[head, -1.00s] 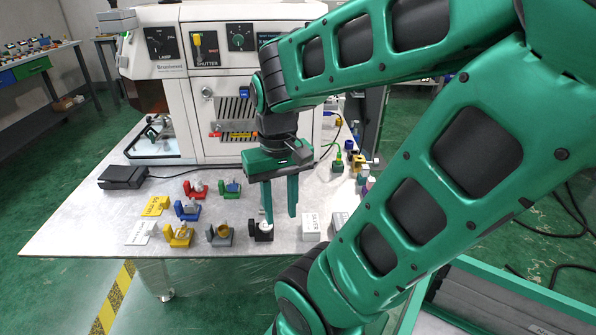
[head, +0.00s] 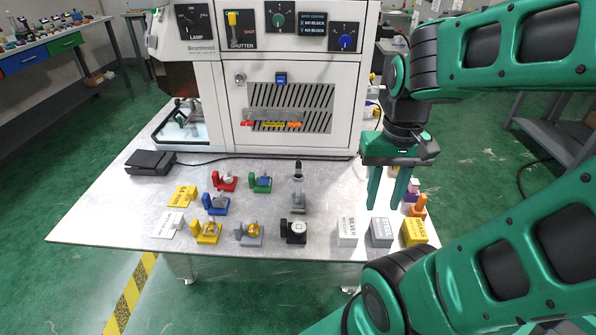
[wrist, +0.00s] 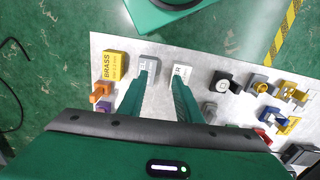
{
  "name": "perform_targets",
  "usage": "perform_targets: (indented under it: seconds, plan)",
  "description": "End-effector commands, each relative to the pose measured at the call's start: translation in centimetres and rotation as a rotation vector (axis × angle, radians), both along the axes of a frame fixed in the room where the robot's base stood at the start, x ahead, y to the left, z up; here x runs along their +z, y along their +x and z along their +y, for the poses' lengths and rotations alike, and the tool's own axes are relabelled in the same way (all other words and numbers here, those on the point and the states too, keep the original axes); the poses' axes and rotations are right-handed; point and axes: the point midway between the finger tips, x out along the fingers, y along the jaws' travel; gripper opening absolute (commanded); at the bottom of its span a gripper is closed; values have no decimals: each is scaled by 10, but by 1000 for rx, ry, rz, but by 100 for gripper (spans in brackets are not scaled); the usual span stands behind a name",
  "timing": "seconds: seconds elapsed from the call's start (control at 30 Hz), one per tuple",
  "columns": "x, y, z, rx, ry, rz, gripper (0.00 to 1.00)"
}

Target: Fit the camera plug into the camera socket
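I cannot make out the camera plug or the camera socket in either view now. The right side of the white machine (head: 345,90) is partly hidden behind my arm. My gripper (head: 386,206) is open with its fingers pointing down over the right part of the table, near the labelled blocks. Nothing shows between the fingers. In the wrist view the gripper (wrist: 160,95) is also open and empty, its two fingers apart in front of the grey block and the white block.
A white block (head: 347,233), a grey block (head: 381,233) and a yellow BRASS block (head: 414,230) line the front edge. An orange piece (head: 417,208) stands behind. Several coloured holders, one black (head: 294,232), fill the middle. The table's left front (head: 95,222) is bare.

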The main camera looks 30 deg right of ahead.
Motion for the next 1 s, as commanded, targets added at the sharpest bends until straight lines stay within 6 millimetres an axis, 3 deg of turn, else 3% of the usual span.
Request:
perform_targets:
  seconds: [0.13,0.27,0.53,1.0]
  plan:
    - [6,-9,0,-15,-3,-15,40]
    - [9,7,-9,-101,-15,-16,40]
    - [12,81,-16,-476,-20,-34,40]
    - [-11,219,-20,-1182,186,-14,40]
